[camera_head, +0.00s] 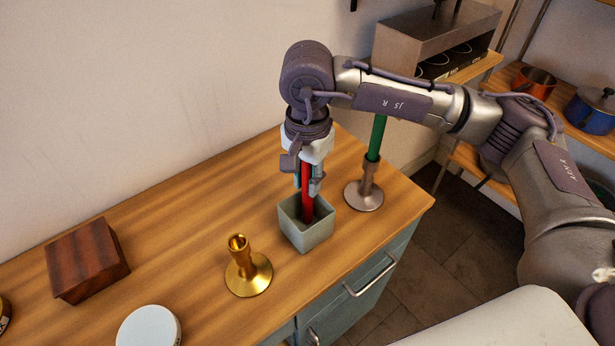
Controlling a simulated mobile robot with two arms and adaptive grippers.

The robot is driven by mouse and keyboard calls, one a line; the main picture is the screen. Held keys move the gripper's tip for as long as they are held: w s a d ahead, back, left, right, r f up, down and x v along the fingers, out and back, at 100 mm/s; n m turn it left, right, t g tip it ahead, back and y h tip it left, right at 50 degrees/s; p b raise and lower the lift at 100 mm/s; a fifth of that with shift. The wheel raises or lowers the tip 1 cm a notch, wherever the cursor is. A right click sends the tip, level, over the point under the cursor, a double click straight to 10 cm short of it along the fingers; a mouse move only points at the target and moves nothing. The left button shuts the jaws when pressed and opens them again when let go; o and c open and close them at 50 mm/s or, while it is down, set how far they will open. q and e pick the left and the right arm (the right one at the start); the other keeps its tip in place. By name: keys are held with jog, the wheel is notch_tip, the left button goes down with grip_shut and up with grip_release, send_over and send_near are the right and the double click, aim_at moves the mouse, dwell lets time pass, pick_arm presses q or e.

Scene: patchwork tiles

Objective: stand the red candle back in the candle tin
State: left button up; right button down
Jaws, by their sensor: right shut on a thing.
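The red candle (307,197) is upright between the fingers of my right gripper (308,188), which is shut on it. The candle's lower part reaches down inside the candle tin (306,236), an open, square, grey-green box on the wooden counter. The tin's front wall hides the candle's bottom end, so I cannot tell whether it touches the tin's floor. My gripper is above the tin's opening. My left gripper is not in view.
A green candle (376,138) stands in a brownish holder (365,194) just right of the tin. An empty brass candlestick (247,275) stands front left. A dark wooden box (86,261) and a white round lid (149,328) are further left. The counter (185,232) between is clear.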

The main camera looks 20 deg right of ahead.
jog(key=c, duration=0.9)
grip_release()
jog(key=shift+c, duration=0.2)
jog(key=shift+r, duration=0.1)
notch_tip(320, 180, up, 12)
jog(key=shift+f, duration=0.1)
